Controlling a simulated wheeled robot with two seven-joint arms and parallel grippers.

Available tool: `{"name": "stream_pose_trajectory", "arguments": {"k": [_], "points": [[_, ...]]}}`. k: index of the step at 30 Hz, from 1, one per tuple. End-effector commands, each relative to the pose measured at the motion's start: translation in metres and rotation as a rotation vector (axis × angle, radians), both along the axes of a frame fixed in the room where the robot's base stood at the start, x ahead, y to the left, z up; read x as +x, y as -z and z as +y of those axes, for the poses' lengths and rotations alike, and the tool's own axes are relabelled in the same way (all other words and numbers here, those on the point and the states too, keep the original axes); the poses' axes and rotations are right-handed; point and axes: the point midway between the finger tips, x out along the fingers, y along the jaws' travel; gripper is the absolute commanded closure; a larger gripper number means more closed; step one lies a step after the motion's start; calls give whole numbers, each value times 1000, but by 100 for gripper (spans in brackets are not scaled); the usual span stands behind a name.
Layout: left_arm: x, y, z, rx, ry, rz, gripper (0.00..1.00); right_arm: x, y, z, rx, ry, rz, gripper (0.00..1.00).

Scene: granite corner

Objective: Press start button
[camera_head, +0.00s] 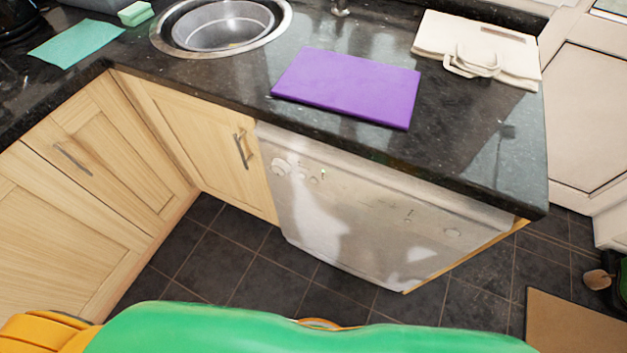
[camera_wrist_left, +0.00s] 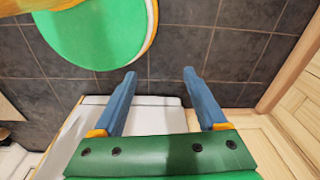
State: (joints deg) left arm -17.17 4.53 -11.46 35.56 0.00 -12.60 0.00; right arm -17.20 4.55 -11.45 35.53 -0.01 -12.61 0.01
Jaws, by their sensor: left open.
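The white dishwasher (camera_head: 345,235) stands under the counter, its front panel facing me and its door shut. A round knob (camera_head: 280,166) sits at the upper left of its panel, with small round buttons (camera_head: 314,180) beside it. Another faint round control (camera_head: 452,232) is at the right end; I cannot tell which one is the start button. In the left wrist view my left gripper (camera_wrist_left: 159,77) is open and empty, its two blue fingers apart. The dishwasher's white surface (camera_wrist_left: 155,118) shows behind and between the fingers, apparently without contact. My right gripper is in neither view.
The dark counter (camera_head: 480,155) overhangs the dishwasher and holds a purple board (camera_head: 350,86), a cream bag (camera_head: 475,45) and a sink (camera_head: 225,25). Wooden cabinets (camera_head: 110,150) stand at the left. The tiled floor (camera_head: 235,245) before the dishwasher is clear. A brown mat (camera_head: 570,325) lies at right.

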Motion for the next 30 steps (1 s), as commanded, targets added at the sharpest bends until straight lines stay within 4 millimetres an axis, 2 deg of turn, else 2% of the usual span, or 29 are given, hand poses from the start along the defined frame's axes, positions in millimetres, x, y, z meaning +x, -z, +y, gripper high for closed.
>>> {"name": "stream_pose_trajectory", "arguments": {"k": [1, 6, 7, 8, 30], "points": [[0, 0, 0, 0, 0, 0, 42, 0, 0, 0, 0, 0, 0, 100], [0, 0, 0, 0, 0, 1, 88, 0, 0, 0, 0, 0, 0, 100], [0, 0, 0, 0, 0, 1, 96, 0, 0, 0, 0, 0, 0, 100], [0, 0, 0, 0, 0, 1, 100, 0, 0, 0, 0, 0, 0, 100], [-1, 0, 1, 1, 0, 2, 100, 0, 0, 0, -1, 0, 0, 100]]}}
